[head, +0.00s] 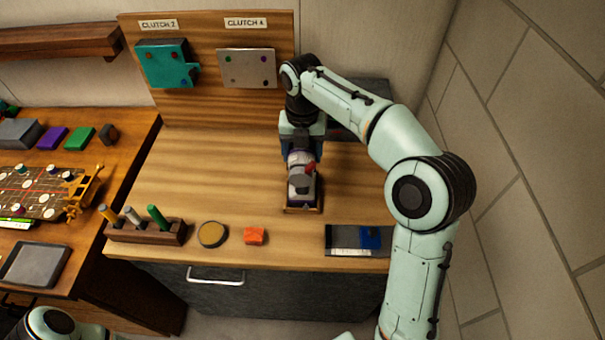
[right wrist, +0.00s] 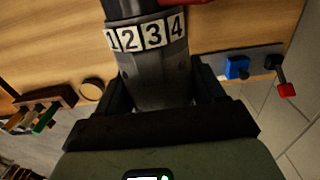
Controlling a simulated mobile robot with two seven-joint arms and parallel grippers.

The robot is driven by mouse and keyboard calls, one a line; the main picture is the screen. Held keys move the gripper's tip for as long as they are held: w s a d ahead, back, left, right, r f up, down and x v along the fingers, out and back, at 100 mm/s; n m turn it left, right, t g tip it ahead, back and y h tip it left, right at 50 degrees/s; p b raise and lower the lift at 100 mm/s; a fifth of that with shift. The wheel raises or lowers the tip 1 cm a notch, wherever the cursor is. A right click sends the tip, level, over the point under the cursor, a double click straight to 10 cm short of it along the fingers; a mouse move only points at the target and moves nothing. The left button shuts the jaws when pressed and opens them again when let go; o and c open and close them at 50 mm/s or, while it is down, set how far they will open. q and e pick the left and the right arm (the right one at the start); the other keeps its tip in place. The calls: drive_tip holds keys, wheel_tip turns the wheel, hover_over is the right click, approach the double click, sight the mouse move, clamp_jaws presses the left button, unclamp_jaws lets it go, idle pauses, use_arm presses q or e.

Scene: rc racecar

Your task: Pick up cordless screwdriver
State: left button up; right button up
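The cordless screwdriver (head: 299,186) is at the middle of the workbench in the head view, with a pale body and a red part on its side. In the right wrist view its grey body (right wrist: 155,75) carries a white ring numbered 1 to 4. My right gripper (head: 303,143) reaches down to it from the back. In the wrist view its two dark fingers lie along both sides of the grey body and look pressed against it. The screwdriver's lower end is at or just above a dark base with a yellowish edge. My left gripper is out of view.
A backboard (head: 207,103) holds a teal plate (head: 166,64) and a grey plate (head: 247,69). The bench left of the screwdriver is clear.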

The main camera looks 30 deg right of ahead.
drive_tip(key=c, duration=0.7)
drive_tip(key=shift+r, duration=0.1)
drive_tip(key=shift+r, duration=0.1)
drive_tip(key=r, duration=0.2)
drive_tip(key=r+p, duration=0.1)
drive_tip(key=r, duration=0.5)
drive_tip(key=shift+w+r+p, duration=0.15)
drive_tip(key=shift+w+p, duration=0.15)
drive_tip(key=shift+p, duration=0.05)
drive_tip(key=shift+s+r, duration=0.2)
drive_tip(key=shift+r, duration=0.55)
drive_tip(key=shift+s+r, duration=0.15)
drive_tip(key=shift+r, duration=0.55)
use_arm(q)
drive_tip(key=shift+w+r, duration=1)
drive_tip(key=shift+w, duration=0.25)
use_arm(e)
drive_tip(key=shift+r, duration=1.75)
drive_tip(key=shift+f, duration=0.1)
